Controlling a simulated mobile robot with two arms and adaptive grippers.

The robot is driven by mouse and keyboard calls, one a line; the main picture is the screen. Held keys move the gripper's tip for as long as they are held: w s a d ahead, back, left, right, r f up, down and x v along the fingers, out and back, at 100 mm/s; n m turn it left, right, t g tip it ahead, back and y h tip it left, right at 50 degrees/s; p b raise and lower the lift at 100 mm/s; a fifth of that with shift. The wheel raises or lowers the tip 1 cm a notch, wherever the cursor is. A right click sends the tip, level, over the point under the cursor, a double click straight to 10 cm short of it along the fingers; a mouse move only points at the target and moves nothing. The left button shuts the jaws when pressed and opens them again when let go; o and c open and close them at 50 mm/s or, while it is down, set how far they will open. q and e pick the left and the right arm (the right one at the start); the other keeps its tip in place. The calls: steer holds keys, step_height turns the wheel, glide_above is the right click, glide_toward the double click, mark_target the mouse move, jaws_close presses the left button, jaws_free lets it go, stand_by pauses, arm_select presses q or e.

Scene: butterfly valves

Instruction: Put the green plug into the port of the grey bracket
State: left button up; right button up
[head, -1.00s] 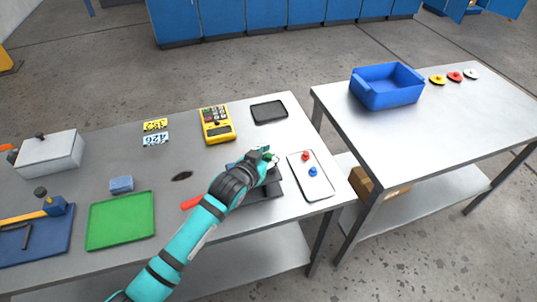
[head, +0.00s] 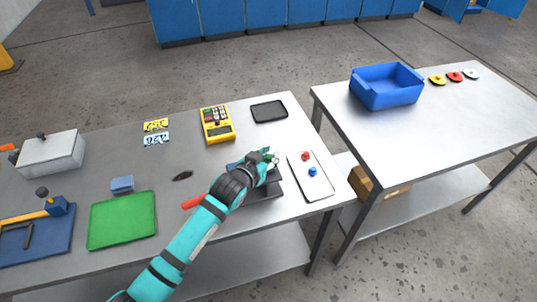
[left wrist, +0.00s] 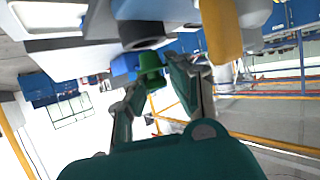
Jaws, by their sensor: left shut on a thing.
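My left gripper (head: 267,157) is shut on the green plug (left wrist: 151,65), with one finger on each side of it in the left wrist view. In the head view only a little green shows at the fingertips, above a dark grey base (head: 264,192) on the table. The arm hides much of what stands on that base, so I cannot make out the grey bracket's port there. In the left wrist view a dark round grey part (left wrist: 147,43) lies just beyond the plug. I cannot tell whether they touch. My right gripper is not in view.
A pale tray (head: 318,187) with a red plug (head: 305,156) and a blue plug (head: 312,171) lies right of the gripper. A yellow meter (head: 217,124) and black tray (head: 269,111) lie behind. A red handle (head: 194,201) shows beside my forearm.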

arm_select(q)
steer(key=shift+f, duration=0.4)
steer(key=shift+f, duration=0.2)
stand_by(0.3)
steer(key=shift+f, duration=0.2)
stand_by(0.3)
